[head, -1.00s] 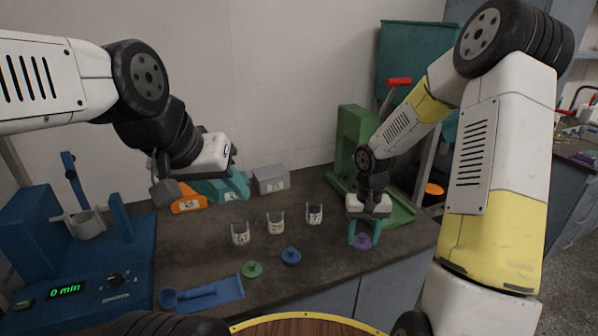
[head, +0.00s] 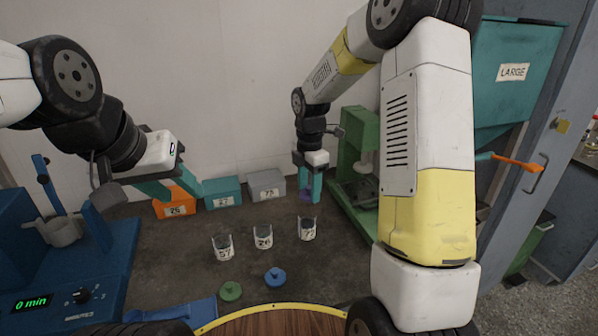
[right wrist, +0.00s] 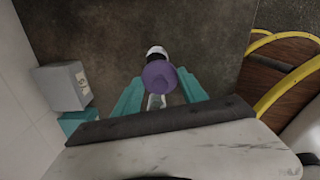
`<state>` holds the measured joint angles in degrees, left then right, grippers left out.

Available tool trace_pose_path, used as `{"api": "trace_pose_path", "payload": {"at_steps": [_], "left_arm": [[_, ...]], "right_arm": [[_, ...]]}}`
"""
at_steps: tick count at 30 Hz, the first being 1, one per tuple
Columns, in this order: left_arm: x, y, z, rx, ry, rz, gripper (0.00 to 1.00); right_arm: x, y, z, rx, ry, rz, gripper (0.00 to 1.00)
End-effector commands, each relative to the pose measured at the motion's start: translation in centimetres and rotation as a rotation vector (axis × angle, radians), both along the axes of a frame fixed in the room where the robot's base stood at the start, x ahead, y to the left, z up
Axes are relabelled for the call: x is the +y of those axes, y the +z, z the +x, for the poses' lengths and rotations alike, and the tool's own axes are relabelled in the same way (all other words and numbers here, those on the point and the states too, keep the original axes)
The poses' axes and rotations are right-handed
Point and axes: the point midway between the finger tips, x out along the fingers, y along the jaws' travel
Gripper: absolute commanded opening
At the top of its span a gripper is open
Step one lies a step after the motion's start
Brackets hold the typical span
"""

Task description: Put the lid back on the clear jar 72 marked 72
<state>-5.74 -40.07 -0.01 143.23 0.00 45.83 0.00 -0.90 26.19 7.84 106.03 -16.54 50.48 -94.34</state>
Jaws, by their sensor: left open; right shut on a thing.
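The clear jar (head: 307,230) with a label starting with 7 is the rightmost of three jars on the dark bench in the head view. It stands upright and its top is open. My right gripper (head: 307,192) is shut on a purple lid (head: 305,196) above the jar, with a visible gap between. In the right wrist view the purple lid (right wrist: 158,75) sits between the teal fingers and partly hides a pale jar (right wrist: 157,52). My left gripper (head: 170,186) is open and empty at the left, in front of the boxes.
Jars marked 57 (head: 222,248) and 26 (head: 263,238) stand to the left. A green lid (head: 230,291) and blue lid (head: 275,278) lie in front. Orange, teal (head: 222,194) and grey (head: 266,185) boxes line the wall. A blue machine (head: 60,260) and green stand (head: 360,180) flank the bench.

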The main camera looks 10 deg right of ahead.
Motion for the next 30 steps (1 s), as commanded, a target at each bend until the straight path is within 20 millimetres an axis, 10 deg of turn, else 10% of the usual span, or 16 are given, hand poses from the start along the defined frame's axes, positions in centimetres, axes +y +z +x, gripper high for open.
{"api": "trace_pose_path", "payload": {"at_steps": [30], "left_arm": [[0.0, 0.0, 0.0, 0.0, 0.0, 0.0, 0.42]], "right_arm": [[0.2, -5.8, 0.1, 0.001, 0.093, 0.003, 0.11]]}}
